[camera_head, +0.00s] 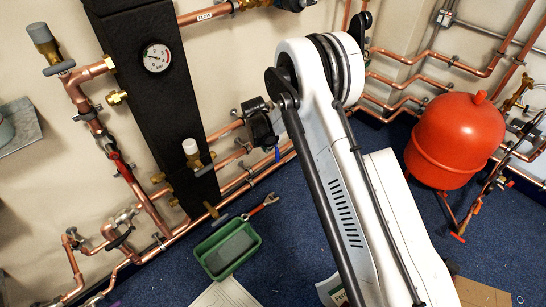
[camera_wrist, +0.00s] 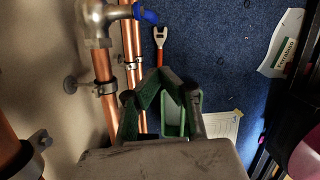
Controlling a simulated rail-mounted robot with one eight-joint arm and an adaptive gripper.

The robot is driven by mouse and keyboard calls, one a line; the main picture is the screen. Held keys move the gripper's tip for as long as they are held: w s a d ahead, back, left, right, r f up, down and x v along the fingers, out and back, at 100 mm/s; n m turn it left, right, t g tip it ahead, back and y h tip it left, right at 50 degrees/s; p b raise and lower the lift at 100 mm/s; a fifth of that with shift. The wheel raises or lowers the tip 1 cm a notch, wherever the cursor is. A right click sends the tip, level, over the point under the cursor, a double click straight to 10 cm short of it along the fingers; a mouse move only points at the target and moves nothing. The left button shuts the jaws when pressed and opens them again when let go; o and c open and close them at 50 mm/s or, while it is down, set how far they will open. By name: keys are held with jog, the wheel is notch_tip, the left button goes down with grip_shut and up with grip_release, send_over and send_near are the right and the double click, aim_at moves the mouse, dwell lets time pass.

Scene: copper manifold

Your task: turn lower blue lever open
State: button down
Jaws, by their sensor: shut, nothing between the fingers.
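The blue lever (camera_wrist: 146,15) is at the top of the wrist view, sticking out to the right from a grey metal valve fitting (camera_wrist: 97,18) on a copper pipe. A small blue piece, apparently this lever, shows in the head view (camera_head: 277,154) just below my gripper (camera_head: 262,127). In the wrist view my gripper (camera_wrist: 163,82) is shut and empty. Its fingertips lie below the lever and a little to its right, apart from it in the picture. In the head view the dark gripper body hides the fingertips and most of the valve.
Copper pipes (camera_wrist: 105,85) with clamps run along the wall close to my gripper. A black panel with a gauge (camera_head: 157,58) stands left. A green tray (camera_head: 228,248) and a red-handled wrench (camera_head: 263,205) lie on the blue floor. A red tank (camera_head: 455,140) stands right.

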aim_at(277, 153)
jog(key=w+b+x, duration=0.1)
jog(key=b+x, duration=0.1)
jog(key=x, duration=0.4)
jog(key=w+d+b+x, duration=0.1)
jog(key=b+x, duration=0.2)
jog(key=x, duration=0.3)
jog(key=shift+w+d+n, duration=0.2)
jog(key=shift+w+n, duration=0.1)
jog(key=shift+w, duration=0.1)
jog(key=shift+a, duration=0.1)
